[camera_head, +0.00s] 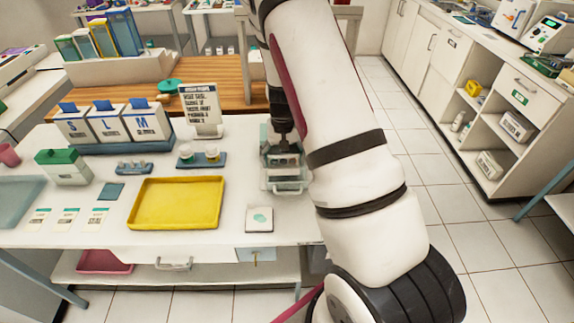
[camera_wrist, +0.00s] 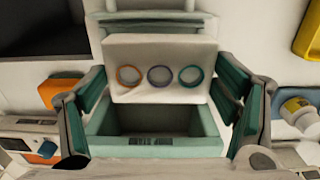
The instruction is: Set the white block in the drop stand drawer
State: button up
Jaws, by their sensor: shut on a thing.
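The white block (camera_wrist: 160,50) carries an orange, a purple and a teal ring on its face in the wrist view. My gripper (camera_wrist: 160,85) has a finger at each side of the block and is shut on it. The drop stand drawer (camera_wrist: 150,146) is pale green, open and looks empty where its inside shows. The block is over the drawer's far part; the wrist view does not make its height clear. In the head view my gripper (camera_head: 283,147) is at the drop stand (camera_head: 265,140), above the drawer (camera_head: 286,187). The block cannot be made out clearly there.
A yellow tray (camera_head: 177,203), a white pad with a teal mark (camera_head: 259,219) and a blue rack with two small jars (camera_head: 201,161) lie left of the stand. A sign (camera_head: 201,107) stands behind them. The table's right edge is close to the stand.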

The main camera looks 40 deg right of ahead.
aim_at(287, 162)
jog(key=shift+d+f+p, duration=0.2)
jog(key=shift+d+f, duration=0.15)
jog(key=shift+f, duration=0.3)
jog(key=shift+d+f+p, duration=0.15)
jog(key=shift+d+f, duration=0.15)
jog(key=shift+f, duration=0.9)
jog(key=shift+f, duration=0.1)
jog(key=o, duration=1.2)
jog(key=shift+o, duration=0.2)
